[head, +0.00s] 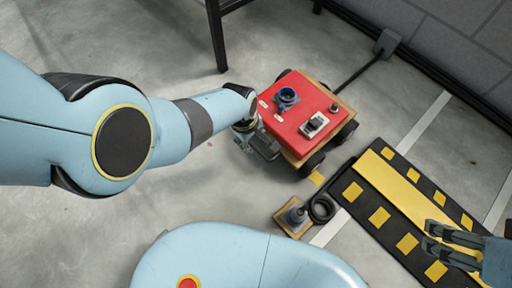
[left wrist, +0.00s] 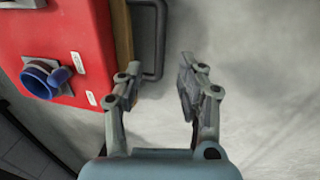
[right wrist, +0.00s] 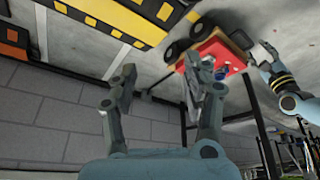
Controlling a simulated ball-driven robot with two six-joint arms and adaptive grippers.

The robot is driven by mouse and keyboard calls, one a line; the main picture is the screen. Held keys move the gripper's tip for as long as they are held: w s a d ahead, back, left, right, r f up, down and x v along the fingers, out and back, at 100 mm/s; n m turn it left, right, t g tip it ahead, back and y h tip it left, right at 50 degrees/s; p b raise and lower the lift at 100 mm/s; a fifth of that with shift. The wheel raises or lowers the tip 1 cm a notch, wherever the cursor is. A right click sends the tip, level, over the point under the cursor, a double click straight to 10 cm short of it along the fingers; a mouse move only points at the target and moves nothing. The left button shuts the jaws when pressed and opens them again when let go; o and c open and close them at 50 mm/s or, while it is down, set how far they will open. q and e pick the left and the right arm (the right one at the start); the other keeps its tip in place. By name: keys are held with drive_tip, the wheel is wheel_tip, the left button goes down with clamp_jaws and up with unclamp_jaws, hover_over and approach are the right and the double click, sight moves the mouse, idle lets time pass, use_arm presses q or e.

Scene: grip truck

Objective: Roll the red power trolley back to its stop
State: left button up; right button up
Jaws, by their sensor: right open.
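The red power trolley (head: 292,112) stands on the floor at centre in the head view, with a blue socket (head: 287,97) and a grey switch (head: 314,124) on top. Its red top also fills the upper left of the left wrist view (left wrist: 50,25). A dark bar handle (left wrist: 158,40) sticks out from its wooden edge. My left gripper (left wrist: 158,75) is open at this handle; the bar shows between the fingertips, and I cannot tell whether they touch it. My right gripper (head: 448,244) is open and empty over the striped ramp. I cannot tell which thing is the stop.
A black and yellow striped ramp (head: 385,180) lies at the right. A wooden block with a grey plug (head: 293,217) and a black ring (head: 322,208) lie in front of the trolley. A dark cable runs to a grey wall box (head: 388,42). A dark table leg (head: 216,40) stands behind.

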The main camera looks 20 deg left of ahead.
sight(256, 148)
use_arm(q)
drive_tip(key=f+b, duration=0.2)
drive_tip(key=f, duration=0.1)
drive_tip(key=shift+w+d+f, duration=0.1)
drive_tip(key=shift+w+d, duration=0.05)
drive_tip(key=shift+d, duration=0.05)
drive_tip(key=shift+w+f+b, duration=0.15)
drive_tip(key=shift+f+b, duration=0.5)
drive_tip(key=shift+d+f+b, duration=0.1)
drive_tip(key=shift+f+b, duration=0.4)
drive_tip(key=shift+f, duration=0.1)
drive_tip(key=shift+w+d+f+b, duration=0.1)
drive_tip(key=shift+w+f+b, duration=0.15)
drive_tip(key=shift+f+b, duration=0.25)
use_arm(e)
wheel_tip(256, 148, down, 7)
drive_tip(key=t, duration=0.7)
drive_tip(key=shift+a, duration=0.25)
use_arm(q)
drive_tip(key=shift+c, duration=0.2)
use_arm(e)
drive_tip(key=shift+w+r, duration=0.1)
drive_tip(key=shift+r, duration=0.05)
use_arm(q)
clamp_jaws()
